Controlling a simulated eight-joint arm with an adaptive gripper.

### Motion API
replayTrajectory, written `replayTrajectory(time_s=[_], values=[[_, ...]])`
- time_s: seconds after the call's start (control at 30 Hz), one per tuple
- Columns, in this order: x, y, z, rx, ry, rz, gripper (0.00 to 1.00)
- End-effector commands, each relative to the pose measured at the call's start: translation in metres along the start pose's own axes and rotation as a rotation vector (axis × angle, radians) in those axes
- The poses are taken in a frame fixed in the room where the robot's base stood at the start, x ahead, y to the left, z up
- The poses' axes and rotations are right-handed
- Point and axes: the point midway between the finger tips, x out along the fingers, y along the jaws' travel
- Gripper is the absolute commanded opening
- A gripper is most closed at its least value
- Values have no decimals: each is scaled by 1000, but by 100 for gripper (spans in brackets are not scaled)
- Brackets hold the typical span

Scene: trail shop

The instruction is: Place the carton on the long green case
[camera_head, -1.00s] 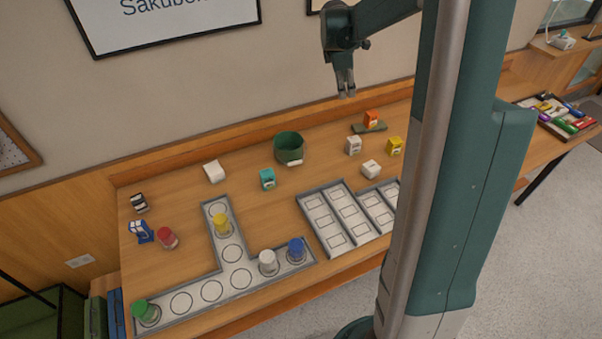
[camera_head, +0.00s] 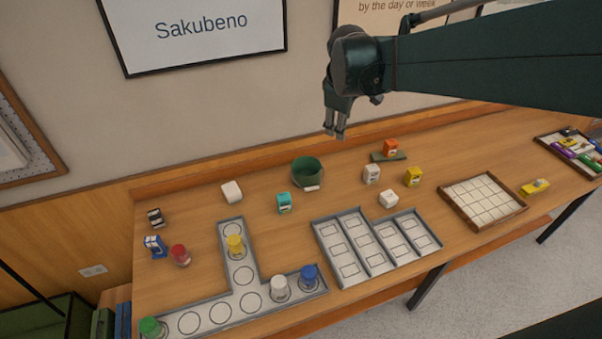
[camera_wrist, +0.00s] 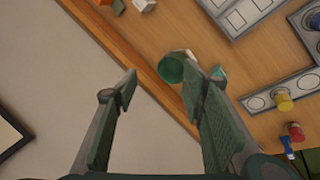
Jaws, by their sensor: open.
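A long green case (camera_head: 379,157) lies flat near the back of the table. An orange box (camera_head: 390,147) appears to stand on it. Several small boxes that could be the carton are out: a white one with a dark label (camera_head: 371,174), a plain white one (camera_head: 388,199), a yellow one (camera_head: 413,177), a teal one (camera_head: 284,203) and a white one (camera_head: 232,191) at the left. My gripper (camera_head: 334,133) is open and empty, above the table's back edge by the wall. The wrist view shows its fingers (camera_wrist: 172,82) apart with nothing between them.
A green bucket (camera_head: 307,173) stands below my gripper. Grey trays (camera_head: 258,303) with coloured jars and empty slots fill the front. A gridded wooden tray (camera_head: 446,201) is at the right. Bare wood lies between the boxes.

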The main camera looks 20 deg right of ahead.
Motion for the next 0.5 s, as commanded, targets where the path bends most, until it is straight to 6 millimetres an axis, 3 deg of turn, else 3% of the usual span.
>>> replayTrajectory(time_s=[0.5], values=[[-57, -102, 14, 280, 117, -11, 41]])
